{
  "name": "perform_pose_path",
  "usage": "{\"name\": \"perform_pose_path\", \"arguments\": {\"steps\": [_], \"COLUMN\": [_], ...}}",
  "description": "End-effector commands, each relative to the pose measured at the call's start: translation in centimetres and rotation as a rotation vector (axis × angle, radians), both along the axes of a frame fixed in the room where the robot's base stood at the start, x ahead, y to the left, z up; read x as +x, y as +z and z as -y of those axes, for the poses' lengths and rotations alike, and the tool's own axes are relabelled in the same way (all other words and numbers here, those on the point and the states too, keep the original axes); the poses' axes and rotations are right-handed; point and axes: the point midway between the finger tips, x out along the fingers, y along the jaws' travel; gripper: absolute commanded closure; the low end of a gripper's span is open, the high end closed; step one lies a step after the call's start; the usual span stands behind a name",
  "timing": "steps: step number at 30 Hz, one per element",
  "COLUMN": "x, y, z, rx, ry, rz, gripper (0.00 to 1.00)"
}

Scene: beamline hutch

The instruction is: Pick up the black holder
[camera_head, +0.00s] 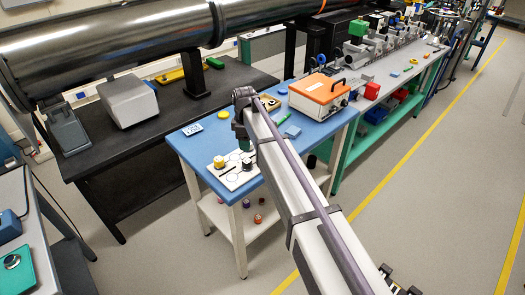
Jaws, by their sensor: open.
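A white plate (231,180) with dark round outlines lies at the near corner of the blue-topped table. A small black piece (247,164), which looks like the black holder, stands on the plate's right side. A yellow-topped piece (219,162) stands to its left on the plate. My arm reaches in from the lower right. My gripper (245,149) points down just above the black piece, its jaws small and dark at this distance. The jaws are open. I cannot tell whether they are around the piece or above it.
The blue table (205,140) also bears an orange-topped box (319,90), a small display (193,129) and a yellow disc (223,114). Several small items sit on its lower shelf (238,222). A black bench (150,135) with a large metal cylinder stands behind. Floor at right is clear.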

Motion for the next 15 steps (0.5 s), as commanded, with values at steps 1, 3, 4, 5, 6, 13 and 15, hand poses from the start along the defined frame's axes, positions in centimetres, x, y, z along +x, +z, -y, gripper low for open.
{"name": "perform_pose_path", "arguments": {"steps": [1,3,4,5,6,13,15], "x": [0.0,-0.1,-0.1,-0.1,-0.1,-0.1,-0.1], "y": [0.0,0.0,0.0,0.0,0.0,-2.4,-4.0], "z": [0.0,0.0,0.0,0.0,0.0,0.1,0.1], "rx": [0.000,0.000,0.000,0.000,0.000,0.000,0.000], "ry": [0.054,0.119,0.138,0.154,0.166,0.170,0.170], "rz": [0.000,0.000,0.000,0.000,0.000,0.000,0.000], "gripper": [0.46,0.46,0.46,0.46,0.46,0.46,0.46]}}
